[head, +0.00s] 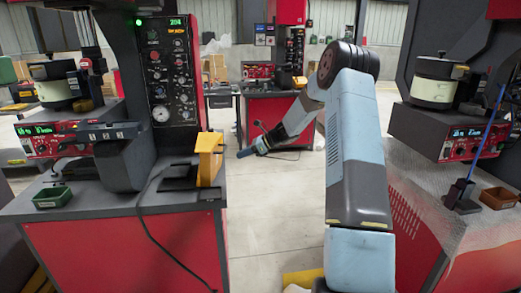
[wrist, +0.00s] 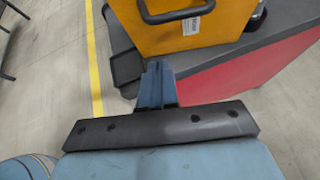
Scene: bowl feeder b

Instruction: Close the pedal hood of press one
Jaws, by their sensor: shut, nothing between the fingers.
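The yellow pedal hood (head: 209,158) stands upright at the right edge of press one's grey table (head: 120,203), beside a dark pedal base (head: 178,183). In the wrist view the yellow hood (wrist: 200,22) fills the top, with a black handle (wrist: 178,14) and a small white label. My gripper (head: 242,154) is shut and empty, just right of the hood in the head view. The gripper also shows in the wrist view (wrist: 155,68), its blue fingertips together below the hood's lower edge. The fingers look apart from the hood. The hood's hinge is not clearly visible.
Press one's control panel (head: 168,80) rises behind the hood. A dark green tray (head: 53,197) sits at the table's left. A black cable hangs down the red front. Another press stands at the right. Open floor lies between the two tables.

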